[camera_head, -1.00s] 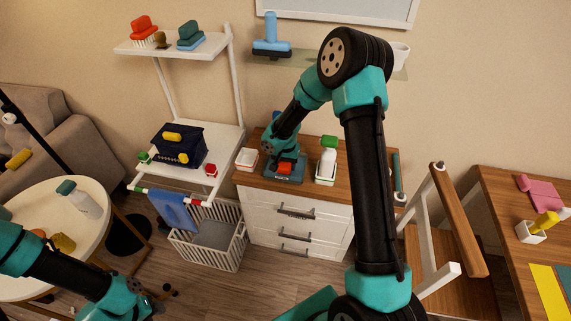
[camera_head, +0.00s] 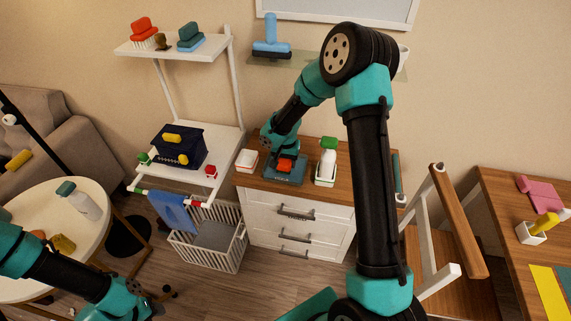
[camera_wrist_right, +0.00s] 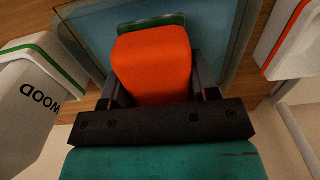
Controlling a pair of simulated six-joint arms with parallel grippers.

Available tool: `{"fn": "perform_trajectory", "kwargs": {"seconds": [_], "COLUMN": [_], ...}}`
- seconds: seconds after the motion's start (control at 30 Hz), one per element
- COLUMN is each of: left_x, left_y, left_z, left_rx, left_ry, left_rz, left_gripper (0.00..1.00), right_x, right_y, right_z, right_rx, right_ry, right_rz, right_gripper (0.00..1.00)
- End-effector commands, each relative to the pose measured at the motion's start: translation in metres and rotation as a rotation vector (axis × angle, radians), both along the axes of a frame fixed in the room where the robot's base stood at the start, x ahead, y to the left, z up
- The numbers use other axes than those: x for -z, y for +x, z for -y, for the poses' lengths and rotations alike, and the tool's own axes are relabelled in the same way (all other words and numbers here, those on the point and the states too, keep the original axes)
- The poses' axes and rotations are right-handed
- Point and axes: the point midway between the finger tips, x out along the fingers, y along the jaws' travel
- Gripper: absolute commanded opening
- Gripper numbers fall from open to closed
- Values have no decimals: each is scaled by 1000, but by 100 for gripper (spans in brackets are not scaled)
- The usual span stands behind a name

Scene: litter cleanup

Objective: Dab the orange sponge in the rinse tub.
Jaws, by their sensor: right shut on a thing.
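My right gripper (camera_head: 283,159) is above the wooden top of the white drawer cabinet. It is shut on the orange sponge (camera_wrist_right: 152,62), with one finger on each side. The sponge also shows in the head view (camera_head: 286,166), at the gripper's tip. The blue-grey rinse tub (camera_head: 283,181) lies beneath it; its bluish inside and rim fill the top of the right wrist view (camera_wrist_right: 218,28). A green edge shows at the sponge's far end. Whether the sponge touches the tub is unclear. My left gripper (camera_head: 152,304) is low at the left; its fingers are not clear.
A shelf unit (camera_head: 207,138) with a dark caddy (camera_head: 187,152) stands further left; a white basket (camera_head: 208,252) is on the floor.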

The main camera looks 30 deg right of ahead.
Motion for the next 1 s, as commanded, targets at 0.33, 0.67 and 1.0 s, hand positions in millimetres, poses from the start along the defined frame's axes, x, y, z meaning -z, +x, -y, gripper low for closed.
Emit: {"fn": "perform_trajectory", "kwargs": {"seconds": [0.33, 0.67, 1.0], "left_x": [0, 0, 0], "left_y": [0, 0, 0], "left_z": [0, 0, 0], "left_rx": [0, 0, 0], "left_ry": [0, 0, 0], "left_rz": [0, 0, 0], "left_gripper": [43, 43, 43], "right_x": [-23, -43, -60], "right_y": [0, 0, 0], "right_z": [0, 0, -1], "right_rx": [1, 0, -1], "right_ry": [0, -1, 0], "right_rz": [1, 1, 0], "right_gripper": [36, 36, 36]}}
